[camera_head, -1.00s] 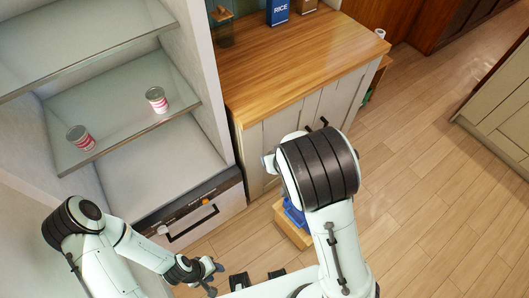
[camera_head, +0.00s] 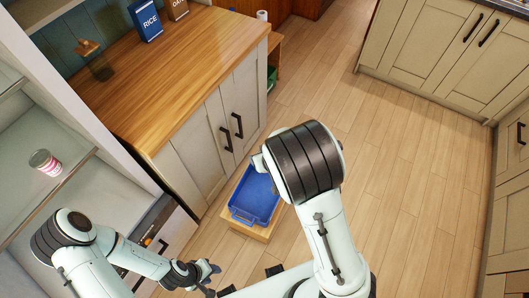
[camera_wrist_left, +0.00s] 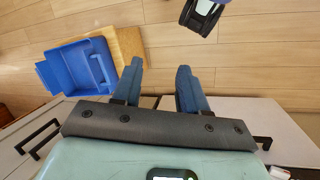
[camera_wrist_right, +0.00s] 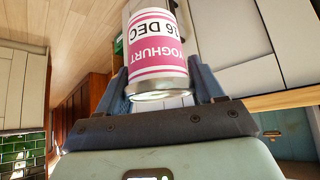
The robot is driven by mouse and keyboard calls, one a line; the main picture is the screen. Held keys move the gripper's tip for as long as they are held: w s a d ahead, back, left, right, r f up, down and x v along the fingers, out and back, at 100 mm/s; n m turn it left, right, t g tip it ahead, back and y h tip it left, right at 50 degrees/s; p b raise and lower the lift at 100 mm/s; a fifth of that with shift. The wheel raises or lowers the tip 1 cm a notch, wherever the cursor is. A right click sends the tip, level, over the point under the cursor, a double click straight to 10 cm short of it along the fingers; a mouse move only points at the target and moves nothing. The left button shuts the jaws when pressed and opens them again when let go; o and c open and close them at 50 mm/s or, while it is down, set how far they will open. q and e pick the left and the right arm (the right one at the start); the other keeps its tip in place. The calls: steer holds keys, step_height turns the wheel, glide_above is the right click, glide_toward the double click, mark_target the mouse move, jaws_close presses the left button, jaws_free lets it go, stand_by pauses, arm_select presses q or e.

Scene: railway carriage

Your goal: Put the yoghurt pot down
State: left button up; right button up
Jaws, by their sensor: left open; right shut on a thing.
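The yoghurt pot (camera_wrist_right: 158,50) is white and pink, marked "YOGHURT" and "16 DEC", its lettering inverted in the right wrist view. My right gripper (camera_wrist_right: 162,82) is shut on it, a finger on each side. In the head view my right arm hides the pot and most of that gripper. My left gripper (camera_head: 209,279) is open and empty, low in the head view; the left wrist view shows its spread fingers (camera_wrist_left: 162,75) with floor beyond. A similar pot (camera_head: 45,162) stands on the shelf (camera_head: 62,187) at the left.
A blue tray (camera_head: 238,213) sits on a low wooden block (camera_head: 262,233) on the floor. Open floor (camera_head: 400,160) lies to the right.

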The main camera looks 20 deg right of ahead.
arm_select(q)
steer(key=w+a+f+t+y+b, duration=0.1)
steer(key=a+f+b, duration=0.2)
steer(key=f+b, duration=0.9)
steer(key=w+a+f+n+t+y+b, duration=0.1)
steer(key=a+f+b, duration=0.2)
steer(key=f+b, duration=1)
step_height(320, 180, down, 4)
steer(key=shift+w+f, duration=0.1)
steer(key=shift+w, duration=0.1)
arm_select(e)
steer(key=a+f+n+g+y, duration=0.1)
steer(key=a+f+n+y, duration=0.1)
steer(key=f, duration=1.2)
steer(key=w+a+f+n+y, duration=0.1)
steer(key=f+n, duration=0.3)
steer(key=f, duration=1)
steer(key=w+a+f+n+g+y, duration=0.1)
steer(key=a+f+n+y, duration=0.1)
steer(key=f, duration=1.2)
steer(key=shift+w+a+f+n+g+y, duration=0.15)
steer(key=shift+w+a+n+g+y, duration=0.15)
steer(key=shift+a+n, duration=0.45)
arm_select(q)
steer(key=shift+a, duration=0.1)
arm_select(e)
steer(key=shift+s+d, duration=0.1)
